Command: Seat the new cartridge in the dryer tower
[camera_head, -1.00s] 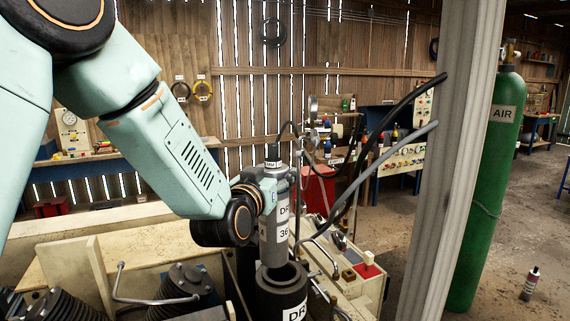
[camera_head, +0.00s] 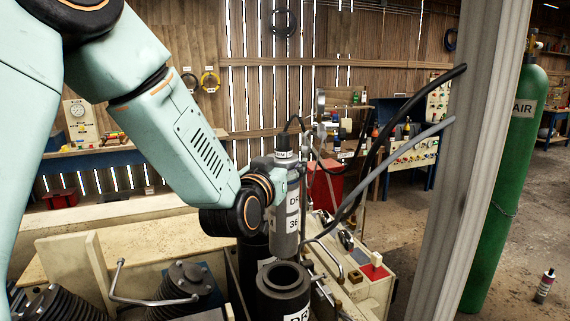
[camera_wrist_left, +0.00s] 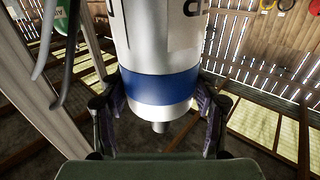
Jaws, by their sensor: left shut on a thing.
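The new cartridge (camera_head: 285,215) is a grey upright cylinder with white lettered labels and a dark cap. My left gripper (camera_head: 278,188) is shut on it; the cartridge hides part of the fingers. In the left wrist view the cartridge (camera_wrist_left: 160,88), with a blue band and a small stub at its end, sits between the two fingers (camera_wrist_left: 162,110). The dryer tower (camera_head: 283,301) is a dark, labelled cylinder with an open round top. The cartridge's lower end shows just above the tower's far rim, outside the opening; their depth gap is unclear. My right gripper is not in view.
Black and grey hoses (camera_head: 405,130) arch to the right. A grey post (camera_head: 475,170) stands right of the machine, with a green AIR cylinder (camera_head: 510,180) behind it. A bent metal rail (camera_head: 120,285) and ribbed dark cylinders (camera_head: 185,282) lie left of the tower.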

